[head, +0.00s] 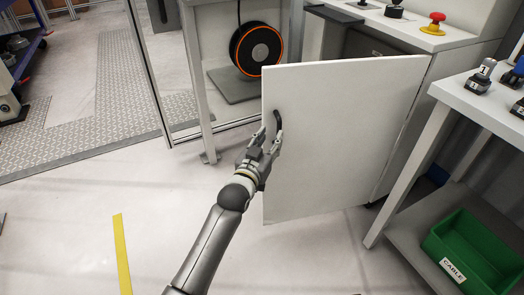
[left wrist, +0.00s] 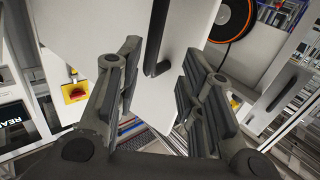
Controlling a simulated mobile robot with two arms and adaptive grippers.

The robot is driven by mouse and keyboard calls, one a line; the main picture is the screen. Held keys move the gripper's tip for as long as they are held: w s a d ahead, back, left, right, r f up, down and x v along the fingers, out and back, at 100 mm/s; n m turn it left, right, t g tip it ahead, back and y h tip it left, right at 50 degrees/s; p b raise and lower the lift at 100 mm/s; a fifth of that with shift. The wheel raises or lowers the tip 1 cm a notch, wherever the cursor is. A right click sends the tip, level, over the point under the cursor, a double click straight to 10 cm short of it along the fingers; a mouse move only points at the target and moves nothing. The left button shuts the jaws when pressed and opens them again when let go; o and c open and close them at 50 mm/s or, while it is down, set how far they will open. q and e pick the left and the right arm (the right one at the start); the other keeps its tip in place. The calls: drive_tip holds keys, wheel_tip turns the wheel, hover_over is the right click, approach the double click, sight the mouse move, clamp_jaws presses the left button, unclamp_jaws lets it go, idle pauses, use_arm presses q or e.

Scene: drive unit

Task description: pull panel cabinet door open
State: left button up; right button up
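The white panel cabinet door (head: 345,140) stands swung out from the cabinet (head: 440,85), with its free edge at the left in the head view. A dark opening shows above and behind it. The black curved handle (head: 277,120) is near that free edge. My left gripper (head: 269,138) is at the handle. In the left wrist view its fingers (left wrist: 165,80) are spread apart, with the handle (left wrist: 158,62) between and beyond them and a gap on each side. The door face (left wrist: 100,30) fills the upper left there. My right gripper is not in view.
A workbench (head: 455,95) with a green bin (head: 475,250) on its lower shelf stands at the right. A red button (head: 433,22) is on the cabinet top. A cable reel (head: 256,48) is behind the door. Floor at the left is clear, with a yellow strip (head: 122,255).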

use_arm(q)
drive_tip(key=shift+v, duration=2.55)
